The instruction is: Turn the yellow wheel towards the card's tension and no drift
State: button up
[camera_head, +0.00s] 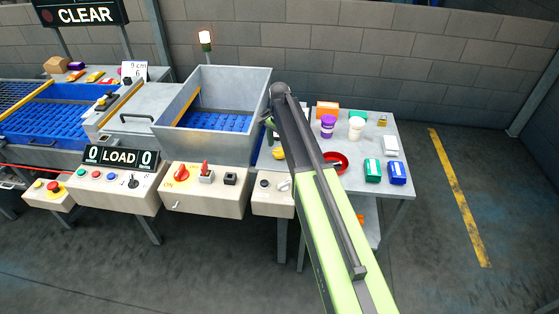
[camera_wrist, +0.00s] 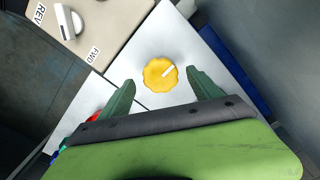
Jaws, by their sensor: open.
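The yellow wheel (camera_wrist: 157,78) has a scalloped rim and a white pointer line aimed up and right in the wrist view. It sits on a pale panel. It shows small and partly hidden in the head view (camera_head: 279,154). My gripper (camera_wrist: 161,80) is open and empty, with one green finger on each side of the wheel and visible gaps between. The white card (camera_head: 134,72) stands at the back left; it seems to read "9 cm" over "6".
A switch panel marked REV and FWD (camera_wrist: 93,30) lies beside the wheel. A grey hopper (camera_head: 213,140) stands left of my arm. The right table (camera_head: 385,135) holds cups, a red ring (camera_head: 335,163), and green and blue boxes. Open floor lies right.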

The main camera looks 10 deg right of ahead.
notch_tip(320, 180, down, 2)
jog(key=shift+f+b, duration=0.2)
jog(key=shift+b, duration=0.35)
jog(key=shift+r, duration=0.15)
